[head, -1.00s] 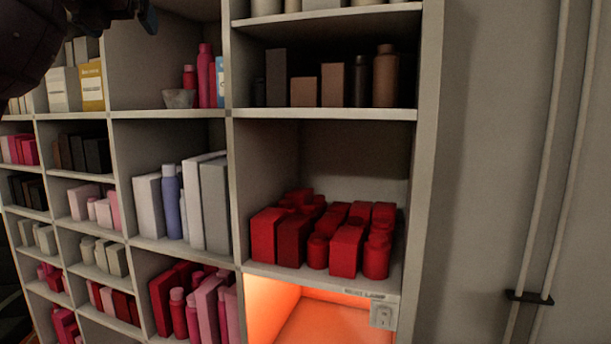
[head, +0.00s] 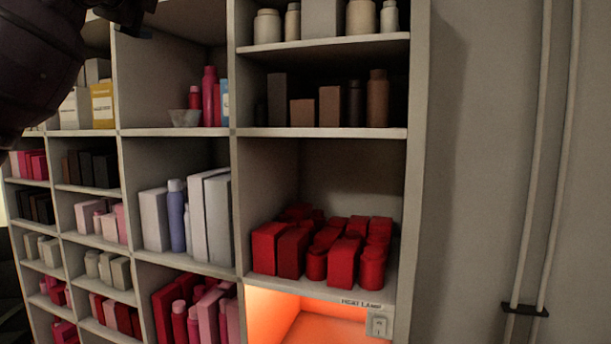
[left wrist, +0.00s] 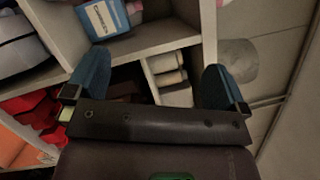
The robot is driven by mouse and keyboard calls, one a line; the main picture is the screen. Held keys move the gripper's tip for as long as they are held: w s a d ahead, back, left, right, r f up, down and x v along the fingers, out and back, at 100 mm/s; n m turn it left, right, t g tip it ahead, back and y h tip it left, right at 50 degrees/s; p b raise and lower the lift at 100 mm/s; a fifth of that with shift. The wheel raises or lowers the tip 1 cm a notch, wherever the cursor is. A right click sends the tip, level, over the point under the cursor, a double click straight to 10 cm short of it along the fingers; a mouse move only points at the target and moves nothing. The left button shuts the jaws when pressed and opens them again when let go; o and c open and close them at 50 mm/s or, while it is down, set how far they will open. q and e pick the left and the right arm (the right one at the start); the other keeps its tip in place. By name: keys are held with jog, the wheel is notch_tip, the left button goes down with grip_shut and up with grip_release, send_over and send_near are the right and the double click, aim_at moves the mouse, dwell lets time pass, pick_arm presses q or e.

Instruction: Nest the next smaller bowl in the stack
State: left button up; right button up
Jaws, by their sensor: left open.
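One small grey bowl (head: 185,117) sits on an upper middle shelf in the head view, left of pink bottles. No stack of bowls is visible. My left arm comes in at the top left of the head view, and its dark end (head: 126,12) is partly cut off by the top edge. In the left wrist view my left gripper (left wrist: 156,82) shows two blue fingers spread wide apart, with nothing seen held between them. A pale grey rounded shape (left wrist: 238,60) lies beyond the right finger; I cannot tell what it is. My right gripper is not in view.
A tall grey shelf unit (head: 233,185) holds boxes and bottles. Red boxes and bottles (head: 322,245) fill one compartment, above an orange-lit one (head: 330,328) with a switch (head: 378,325). A bare wall with pipes (head: 540,180) stands at the right.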

pick_arm(q)
jog(key=w+d+f+n+t+h, duration=0.1)
jog(key=w+d+f+n+h, duration=0.2)
jog(key=f, duration=0.7)
jog(key=w+d+f+n+h, duration=0.1)
jog(key=w+d+f+n, duration=0.25)
jog(key=f, duration=0.65)
jog(key=s+f+n+g+b, duration=0.15)
jog(key=f+n, duration=0.25)
jog(key=f, duration=1.1)
jog(key=s+f+n+t, duration=0.1)
jog(key=s+f+n, duration=0.25)
jog(key=f, duration=1.15)
jog(key=s+a+f+n+g+y, duration=0.25)
jog(key=s+f, duration=0.45)
jog(key=f, duration=0.6)
jog(key=s+a+f+n+g+y, duration=0.1)
jog(key=s+f+n, duration=0.2)
jog(key=s+f, duration=0.7)
jog(key=s+a+f+n+g+y+b, duration=0.1)
jog(key=s+f+g, duration=0.4)
jog(key=s+f, duration=1.3)
notch_tip(320, 180, down, 3)
jog(key=shift+s+a+r+n+y, duration=0.2)
jog(key=shift+a+n+y, duration=0.15)
jog(key=shift+a+n, duration=0.65)
jog(key=shift+a, duration=0.1)
